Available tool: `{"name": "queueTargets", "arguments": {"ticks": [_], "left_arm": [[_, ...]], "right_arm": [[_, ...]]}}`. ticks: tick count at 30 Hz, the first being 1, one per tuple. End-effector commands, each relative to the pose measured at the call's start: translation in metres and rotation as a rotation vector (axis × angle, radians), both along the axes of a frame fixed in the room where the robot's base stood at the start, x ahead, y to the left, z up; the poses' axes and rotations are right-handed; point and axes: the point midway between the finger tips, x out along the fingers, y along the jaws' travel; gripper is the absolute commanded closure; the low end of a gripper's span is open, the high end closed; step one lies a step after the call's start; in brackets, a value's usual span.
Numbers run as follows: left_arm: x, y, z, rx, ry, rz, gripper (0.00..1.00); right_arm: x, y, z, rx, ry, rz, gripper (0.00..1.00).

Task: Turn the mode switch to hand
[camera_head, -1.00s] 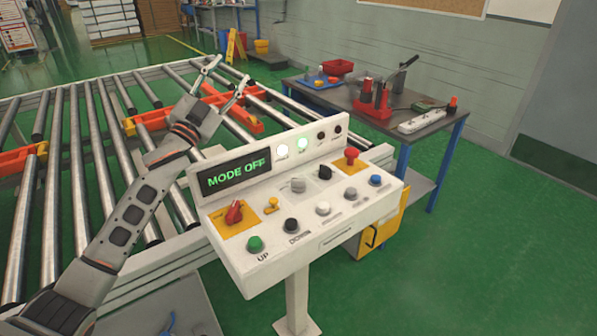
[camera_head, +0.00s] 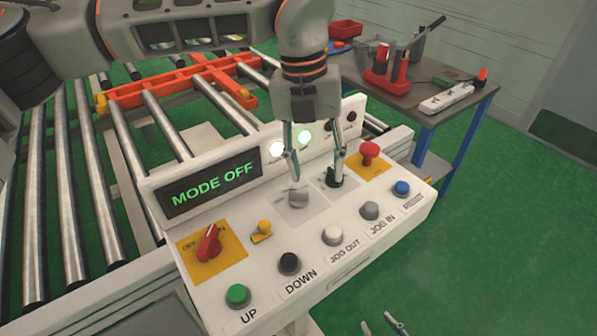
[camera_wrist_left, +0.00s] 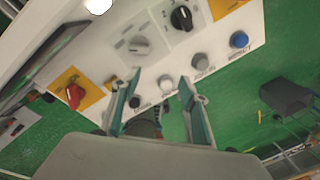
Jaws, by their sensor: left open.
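The control panel (camera_head: 325,262) has a display (camera_head: 210,187) reading MODE OFF. A grey rotary knob (camera_head: 298,198) and a black rotary knob (camera_head: 333,179) sit on its upper face; their small labels are unreadable, so I cannot tell which is the mode switch. In the left wrist view the grey knob (camera_wrist_left: 138,46) and black knob (camera_wrist_left: 181,18) lie beyond the fingertips. My left gripper (camera_head: 315,176) is open, pointing down over the panel, one finger near each knob in the picture, holding nothing. My right gripper (camera_head: 384,325) shows only two separated fingertips at the bottom edge.
A red switch (camera_head: 208,243) on a yellow plate, a yellow knob (camera_head: 261,231) and a red stop button (camera_head: 369,152) are nearby. Several push buttons line the front edge. A roller conveyor (camera_head: 75,235) lies behind left, a tool table (camera_head: 425,108) behind right.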

Motion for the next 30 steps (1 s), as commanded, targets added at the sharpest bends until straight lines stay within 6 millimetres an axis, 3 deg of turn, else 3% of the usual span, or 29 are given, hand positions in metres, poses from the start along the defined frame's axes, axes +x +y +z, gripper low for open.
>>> {"name": "queueTargets", "arguments": {"ticks": [3,6,21,30], "left_arm": [[0.01,0.024,-0.002,0.104,-0.046,0.05,0.56],[0.012,0.031,-0.006,0.135,-0.056,0.067,0.56],[0.012,0.031,-0.071,0.133,-0.052,0.066,0.56],[0.012,0.031,-0.081,0.132,-0.055,0.066,0.56]], "right_arm": [[-0.001,0.0,-0.003,0.0,0.001,0.001,0.64],[-0.001,0.0,-0.003,-0.001,0.002,0.001,0.64],[-0.005,0.0,-0.006,-0.003,0.013,0.002,0.64],[-0.004,0.0,-0.005,-0.002,0.01,0.002,0.64]]}}
